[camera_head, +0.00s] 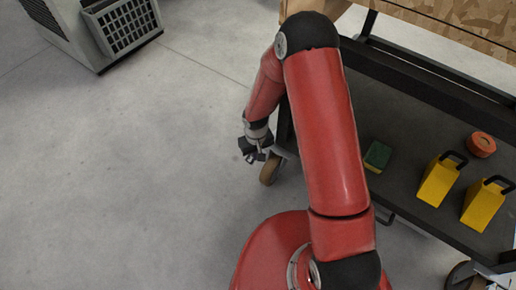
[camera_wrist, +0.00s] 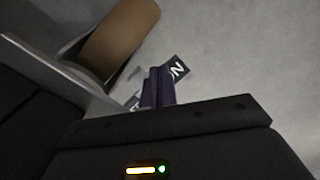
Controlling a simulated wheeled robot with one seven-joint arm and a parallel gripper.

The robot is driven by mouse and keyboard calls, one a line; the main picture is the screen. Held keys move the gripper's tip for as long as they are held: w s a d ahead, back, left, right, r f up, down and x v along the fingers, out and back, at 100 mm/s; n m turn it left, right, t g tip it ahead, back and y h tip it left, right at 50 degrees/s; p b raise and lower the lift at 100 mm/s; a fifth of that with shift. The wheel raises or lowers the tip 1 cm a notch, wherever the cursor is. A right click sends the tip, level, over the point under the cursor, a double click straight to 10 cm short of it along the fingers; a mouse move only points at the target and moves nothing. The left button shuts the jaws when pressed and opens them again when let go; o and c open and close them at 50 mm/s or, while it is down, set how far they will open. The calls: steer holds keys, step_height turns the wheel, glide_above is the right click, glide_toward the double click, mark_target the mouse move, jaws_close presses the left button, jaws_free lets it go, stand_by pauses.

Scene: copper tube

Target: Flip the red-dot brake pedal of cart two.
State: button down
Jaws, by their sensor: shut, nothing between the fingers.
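The cart (camera_head: 400,112) is dark, with a shelf, at the right of the head view. A brown caster wheel (camera_head: 269,172) shows under its corner, and it fills the top left of the wrist view (camera_wrist: 120,38). A dark tab with white lettering ending in N (camera_wrist: 177,70) shows beside the wheel, seemingly part of the brake pedal. No red dot or cart number is visible. My gripper (camera_head: 253,156) is low beside the wheel, just left of it.
On the cart stand two yellow weights (camera_head: 437,182) with black handles, a green sponge (camera_head: 377,155) and an orange roll (camera_head: 481,145). A grey cabinet with a basket (camera_head: 125,25) stands far left. The floor (camera_head: 130,180) between is clear.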

step_height(320, 180, up, 7)
steer(key=p, duration=0.4)
steer(key=shift+p, duration=0.3)
stand_by(0.6)
